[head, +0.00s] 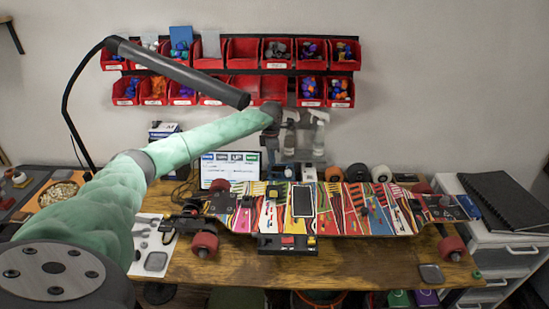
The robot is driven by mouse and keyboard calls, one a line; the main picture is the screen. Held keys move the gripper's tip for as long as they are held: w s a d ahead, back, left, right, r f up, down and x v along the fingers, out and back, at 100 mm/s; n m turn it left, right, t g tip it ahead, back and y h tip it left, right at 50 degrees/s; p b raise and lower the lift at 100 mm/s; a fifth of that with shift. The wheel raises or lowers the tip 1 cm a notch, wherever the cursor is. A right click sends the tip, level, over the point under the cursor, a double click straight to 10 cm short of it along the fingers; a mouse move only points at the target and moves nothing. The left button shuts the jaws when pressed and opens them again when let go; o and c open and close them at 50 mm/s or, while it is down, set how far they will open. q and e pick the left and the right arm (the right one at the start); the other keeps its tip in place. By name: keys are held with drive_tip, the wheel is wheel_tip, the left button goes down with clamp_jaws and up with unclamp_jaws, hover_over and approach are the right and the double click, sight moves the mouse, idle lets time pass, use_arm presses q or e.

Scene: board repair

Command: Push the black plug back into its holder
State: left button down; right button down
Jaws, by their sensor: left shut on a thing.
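My left arm reaches in from the left. Its gripper (271,155) points down over the back edge of a colourful striped board (335,222), above its left half. The gripper is shut on a small dark thing, too small here to tell whether it is the black plug. I cannot tell which part is the holder. My right gripper is not in view.
The board has red wheels (205,241) and lies on a wooden table (350,262). A black unit with red and yellow parts (287,243) is at its front edge. A screen (230,168) and spray bottles (318,137) stand behind. Red bins (242,54) hang on the wall.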

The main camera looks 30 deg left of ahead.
use_arm(q)
drive_tip(key=shift+w+a, duration=0.15)
drive_tip(key=shift+w, duration=0.05)
drive_tip(key=shift+w+d+r+n, duration=0.1)
drive_tip(key=shift+w+d+n, duration=0.2)
drive_tip(key=shift+n, duration=0.5)
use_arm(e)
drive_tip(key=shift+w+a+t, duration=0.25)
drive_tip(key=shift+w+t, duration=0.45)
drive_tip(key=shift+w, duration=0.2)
use_arm(q)
drive_tip(key=shift+f+n, duration=0.25)
drive_tip(key=shift+n, duration=0.05)
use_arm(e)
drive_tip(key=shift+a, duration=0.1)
use_arm(q)
drive_tip(key=shift+f, duration=1.2)
drive_tip(key=shift+a+f+b, duration=0.15)
drive_tip(key=shift+f+b, duration=0.3)
drive_tip(key=shift+f, duration=0.2)
drive_tip(key=shift+f+b, duration=0.35)
drive_tip(key=shift+f, duration=0.35)
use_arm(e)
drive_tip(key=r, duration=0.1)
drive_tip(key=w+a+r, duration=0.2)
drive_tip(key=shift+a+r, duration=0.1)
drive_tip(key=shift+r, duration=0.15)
